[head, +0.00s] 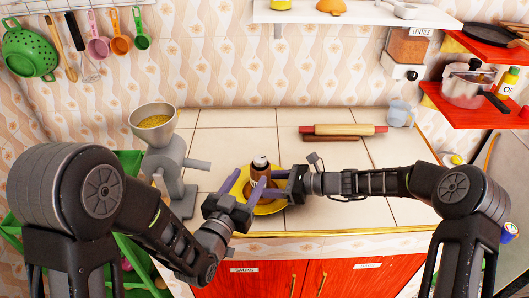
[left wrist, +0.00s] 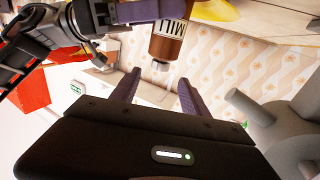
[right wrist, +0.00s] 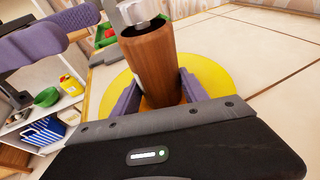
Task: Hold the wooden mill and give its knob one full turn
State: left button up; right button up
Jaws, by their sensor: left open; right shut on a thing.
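The wooden mill (head: 260,171) stands upright over a yellow plate (head: 270,208). Its brown body shows in the right wrist view (right wrist: 152,65), and its "MILL" label shows in the left wrist view (left wrist: 167,40). Its pale metal knob (left wrist: 160,66) is on top. My right gripper (head: 274,183) is shut on the mill's body, with a purple finger on each side in the right wrist view (right wrist: 158,88). My left gripper (head: 243,179) is open beside the mill's upper part. In the left wrist view the knob appears between and just beyond its fingertips (left wrist: 157,77), apart from them.
A grey grinder (head: 170,160) with a filled hopper stands left of the plate. Bare tiled counter (head: 360,210) lies at the front right.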

aim_at(263, 155)
pick_arm(q)
jog(key=x, duration=1.1)
jog(key=shift+w+d, duration=0.15)
jog(key=shift+w, duration=0.15)
grip_shut()
